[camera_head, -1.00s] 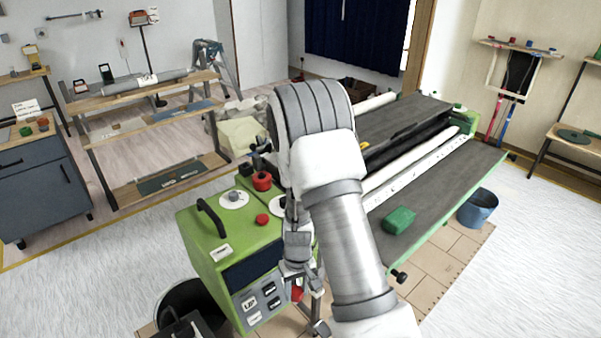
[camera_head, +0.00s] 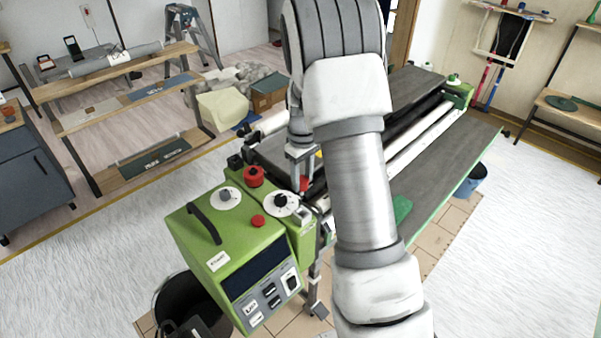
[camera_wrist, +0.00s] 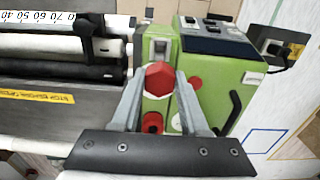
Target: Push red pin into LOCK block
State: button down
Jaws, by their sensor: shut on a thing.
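In the wrist view, a red six-sided pin head (camera_wrist: 159,78) sits between the fingertips of my gripper (camera_wrist: 160,86), which is shut on it. In the head view the red pin (camera_head: 303,184) shows just below my gripper (camera_head: 301,172), close to the machine's dials and the rollers. The pin's lower end is hidden. Beyond the pin in the wrist view is a green part with a grey fitting (camera_wrist: 160,47). I can read no LOCK label, so I cannot tell which part is the LOCK block or whether the pin touches it.
The green control box (camera_head: 228,245) has a black handle, white dials and a red knob (camera_head: 254,176). The rollers and dark bed run to the back right. A black bucket (camera_head: 185,300) stands below the box. My arm hides part of the machine.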

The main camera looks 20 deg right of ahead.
jog(key=shift+s+f, duration=0.1)
jog(key=shift+s, duration=0.05)
jog(key=shift+f+b, duration=0.2)
jog(key=shift+b, duration=0.15)
jog(key=shift+f+b, duration=1.95)
jog(key=shift+f, duration=0.7)
jog(key=shift+f+b, duration=0.15)
jog(key=shift+b, duration=0.2)
jog(key=shift+f, duration=0.3)
jog(key=shift+f+b, duration=1.45)
jog(key=shift+f, duration=0.25)
jog(key=shift+c, duration=1.7)
grip_release()
jog(key=shift+r, duration=0.1)
